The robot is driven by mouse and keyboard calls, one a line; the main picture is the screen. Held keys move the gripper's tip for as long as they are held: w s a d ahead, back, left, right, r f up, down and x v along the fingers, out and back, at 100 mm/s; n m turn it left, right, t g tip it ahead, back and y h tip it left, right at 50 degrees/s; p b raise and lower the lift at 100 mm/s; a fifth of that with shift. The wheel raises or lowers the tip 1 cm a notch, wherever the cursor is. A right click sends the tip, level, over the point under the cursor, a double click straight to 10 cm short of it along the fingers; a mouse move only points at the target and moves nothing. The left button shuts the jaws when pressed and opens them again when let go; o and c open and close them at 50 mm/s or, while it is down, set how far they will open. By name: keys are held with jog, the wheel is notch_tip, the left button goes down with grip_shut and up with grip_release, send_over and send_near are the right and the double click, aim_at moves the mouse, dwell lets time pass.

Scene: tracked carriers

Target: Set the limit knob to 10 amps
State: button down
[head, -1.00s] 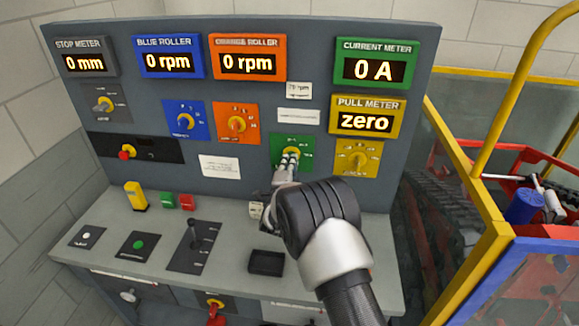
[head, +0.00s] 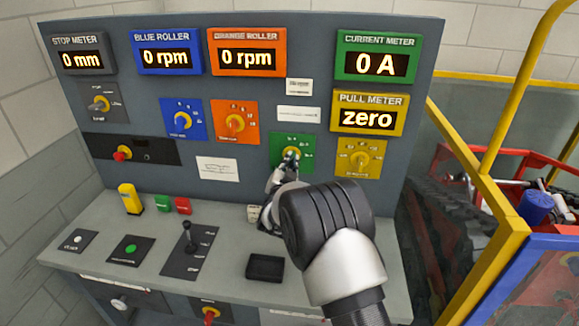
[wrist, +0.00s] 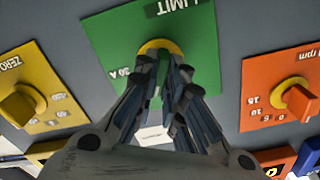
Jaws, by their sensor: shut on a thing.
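The green limit plate (head: 308,147) is on the upright panel, below the small white labels. The yellow base of the limit knob (wrist: 152,46) shows behind my fingertips. My gripper (wrist: 165,70) is shut on the knob, and its fingers hide most of it and its pointer. In the head view my gripper (head: 289,163) reaches the knob from below. The setting it points to cannot be read. The green current meter (head: 376,65) reads 0 A.
The yellow zero knob (head: 359,159) and the orange roller knob (head: 235,123) flank the limit plate. Below, the desk holds a lever (head: 190,237) and a black tray (head: 266,267). A yellow railing (head: 478,225) stands at the right.

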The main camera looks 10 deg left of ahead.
jog(key=n, duration=0.5)
jog(key=shift+n, duration=0.3)
dwell(0.4)
jog(key=c, duration=1.7)
grip_release()
jog(key=s, duration=1.2)
jog(key=shift+a, duration=0.2)
